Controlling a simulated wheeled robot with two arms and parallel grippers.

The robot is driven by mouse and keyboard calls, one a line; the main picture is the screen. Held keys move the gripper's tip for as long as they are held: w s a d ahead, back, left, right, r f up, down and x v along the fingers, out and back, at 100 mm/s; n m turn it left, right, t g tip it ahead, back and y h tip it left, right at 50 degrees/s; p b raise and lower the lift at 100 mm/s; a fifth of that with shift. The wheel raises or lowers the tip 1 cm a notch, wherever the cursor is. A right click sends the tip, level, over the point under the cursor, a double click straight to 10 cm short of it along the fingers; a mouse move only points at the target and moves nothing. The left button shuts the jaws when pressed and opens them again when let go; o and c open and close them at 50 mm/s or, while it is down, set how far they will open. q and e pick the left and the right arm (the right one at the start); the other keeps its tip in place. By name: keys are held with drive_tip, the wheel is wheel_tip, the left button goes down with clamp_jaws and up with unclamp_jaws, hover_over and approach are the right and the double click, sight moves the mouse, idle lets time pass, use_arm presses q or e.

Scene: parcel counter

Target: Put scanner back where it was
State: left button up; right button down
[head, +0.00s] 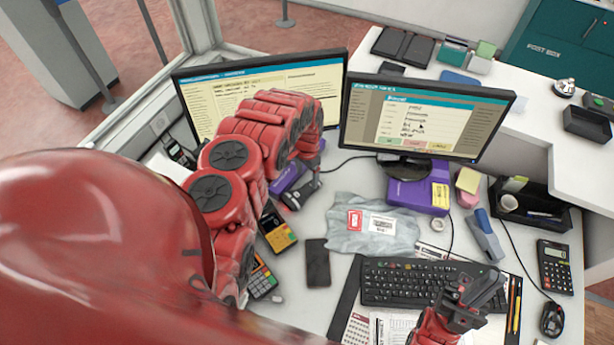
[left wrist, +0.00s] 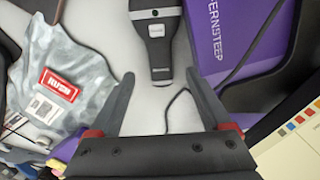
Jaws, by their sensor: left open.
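A black and grey handheld scanner (head: 300,193) lies on the counter beside a purple item (head: 288,178), left of the grey parcel. In the left wrist view the scanner (left wrist: 157,40) lies ahead with its handle pointing back toward the fingers. My left gripper (left wrist: 160,74) is open and empty, with the handle end between and just beyond its fingertips. In the head view my red left arm hides most of that gripper. My right gripper (head: 484,285) is over the front edge of the keyboard; its finger opening is unclear.
A grey parcel (head: 372,228) with a red label lies right of the scanner. Two monitors stand behind, the left one (head: 330,75) close to my left arm. Card terminals (head: 277,232), a phone (head: 317,262) and a keyboard (head: 420,282) crowd the front.

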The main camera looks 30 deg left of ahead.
use_arm(q)
wheel_tip(320, 180, up, 10)
drive_tip(key=p, duration=0.3)
drive_tip(key=shift+p, duration=0.4)
